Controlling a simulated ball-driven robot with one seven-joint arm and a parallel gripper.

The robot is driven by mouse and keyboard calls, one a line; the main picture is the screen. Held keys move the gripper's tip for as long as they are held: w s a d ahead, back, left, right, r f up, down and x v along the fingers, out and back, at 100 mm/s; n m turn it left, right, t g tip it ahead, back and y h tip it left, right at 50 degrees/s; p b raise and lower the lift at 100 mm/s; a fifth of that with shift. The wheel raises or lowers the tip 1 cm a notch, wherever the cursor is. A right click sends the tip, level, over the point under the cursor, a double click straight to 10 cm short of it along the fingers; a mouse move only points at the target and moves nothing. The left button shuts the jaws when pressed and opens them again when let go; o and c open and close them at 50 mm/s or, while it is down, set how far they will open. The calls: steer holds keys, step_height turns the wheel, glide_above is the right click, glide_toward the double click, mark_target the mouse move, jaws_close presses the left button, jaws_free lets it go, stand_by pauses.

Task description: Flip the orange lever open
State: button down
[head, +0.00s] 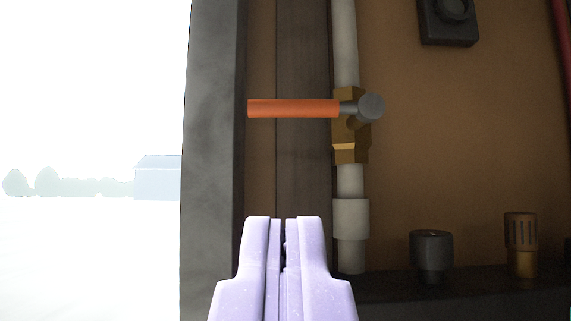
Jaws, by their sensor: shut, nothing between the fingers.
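The orange lever (293,108) lies level, pointing left from a grey round pivot (371,106). It is mounted on a brass valve body (350,145) on a vertical pale pipe (345,40). The lever stands crosswise to the pipe. My pale purple gripper (284,222) is at the lower middle of the head view, below the lever in the picture and apart from it. Its fingers are shut with nothing between them.
A grey post (213,150) stands left of the lever, with bright open outdoors beyond it. A dark ledge (450,283) at lower right carries a dark knob-like fitting (431,252) and a brass fitting (521,240). A dark box (449,22) is at upper right on the brown wall.

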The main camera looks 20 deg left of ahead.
mark_target(284, 111)
steer(key=x, duration=1.3)
steer(key=shift+w+a+r, duration=0.1)
steer(key=shift+w+a, duration=0.05)
steer(key=shift+w, duration=0.05)
steer(key=shift+w+r+m, duration=0.1)
steer(key=shift+m, duration=0.2)
